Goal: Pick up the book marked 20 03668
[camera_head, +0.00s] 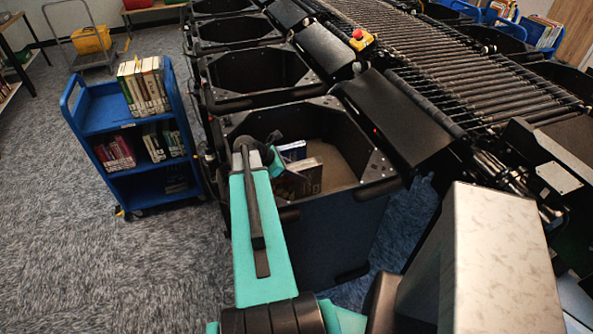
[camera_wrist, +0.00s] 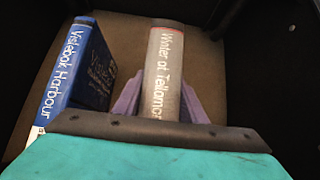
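A grey-brown book (camera_wrist: 165,60) with "Winter at Tellomo…" on its spine stands in a black bin. In the head view its dark cover (camera_head: 299,180) shows beside my arm. A blue book (camera_wrist: 72,75), "Vislebok Harbour", stands to its left; it also shows in the head view (camera_head: 293,151). My gripper (camera_wrist: 163,97) reaches into the bin, with its purple fingers on either side of the grey-brown book. The fingers lie close along its sides; whether they clamp it is unclear. I cannot read the number 20 03668 on either book.
The bin's rim (camera_head: 235,117) surrounds the books, and its brown floor (camera_head: 340,160) is bare at right. More black bins (camera_head: 262,72) line up behind. A roller conveyor (camera_head: 450,70) runs at right. A blue book cart (camera_head: 104,107) stands left on carpet.

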